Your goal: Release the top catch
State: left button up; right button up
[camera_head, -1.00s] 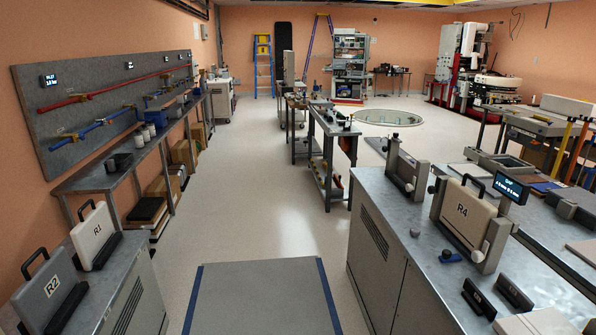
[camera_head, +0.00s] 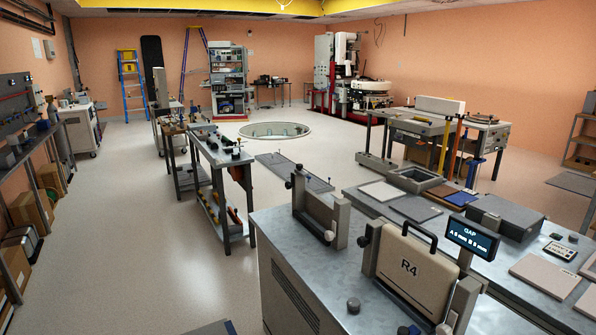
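A beige panel marked R4 (camera_head: 412,268) with a black handle stands upright in a grey frame on the metal bench (camera_head: 262,222). A dark knob (camera_head: 363,241) sits at the upper left of this frame, and a pale knob (camera_head: 443,329) shows low on its right side at the picture's bottom edge. I cannot tell which part is the top catch, or whether it is fastened. Neither of my grippers is in view.
An empty grey frame (camera_head: 321,214) stands behind R4 to the left. Flat plates (camera_head: 544,275) and a dark grey box (camera_head: 505,217) lie farther right.

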aim_at(299, 166)
jog(key=i+z, duration=0.1)
jog(key=z, duration=0.3)
jog(key=i+j+z, duration=0.1)
jog(key=z, duration=0.3)
jog(key=i+j+z, duration=0.2)
jog(key=j, duration=0.15)
jog(key=i+j+z, duration=0.15)
jog(key=j, duration=0.2)
jog(key=i+j+z, duration=0.2)
jog(key=j, duration=0.2)
jog(key=i+j+z, duration=0.2)
jog(key=j, duration=0.2)
jog(key=i+j, duration=0.1)
jog(key=j, duration=0.35)
jog(key=i+j, duration=0.1)
jog(key=j, duration=0.4)
jog(key=i+j, duration=0.15)
jog(key=j, duration=0.3)
jog(key=i+j+z, duration=0.1)
jog(key=j, duration=0.4)
jog(key=i+j, duration=0.1)
jog(key=j, duration=0.35)
